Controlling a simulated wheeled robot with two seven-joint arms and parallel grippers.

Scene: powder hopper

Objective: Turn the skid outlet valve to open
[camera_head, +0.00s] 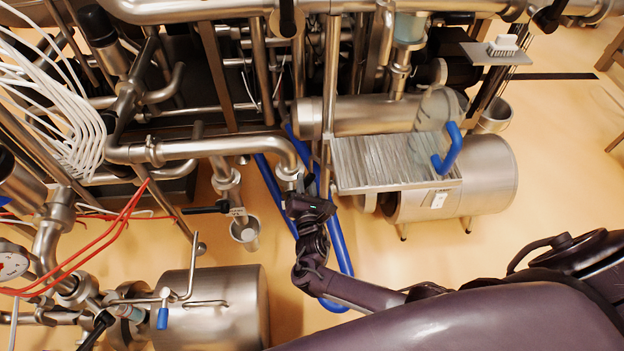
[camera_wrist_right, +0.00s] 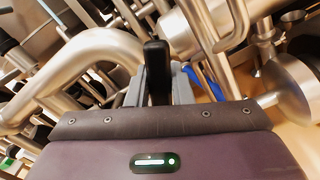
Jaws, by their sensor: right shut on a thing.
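My right gripper (camera_head: 299,185) is at the lower end of a steel pipe elbow (camera_head: 284,150) in the middle of the head view. In the right wrist view its jaws (camera_wrist_right: 157,88) are shut on a black handle (camera_wrist_right: 157,60), which stands up between them. The handle is mostly hidden by the gripper in the head view, and the valve body is not clear. Another black lever (camera_head: 207,208) with a small tag (camera_head: 237,211) sits on a pipe to the left. My left gripper is not in view.
A blue hose (camera_head: 340,245) hangs right beside my right wrist. A ridged metal platform (camera_head: 375,160) with a blue handle (camera_head: 447,150) and a steel tank (camera_head: 480,185) stand to the right. A steel drum (camera_head: 215,310) stands at lower left. Open floor lies around.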

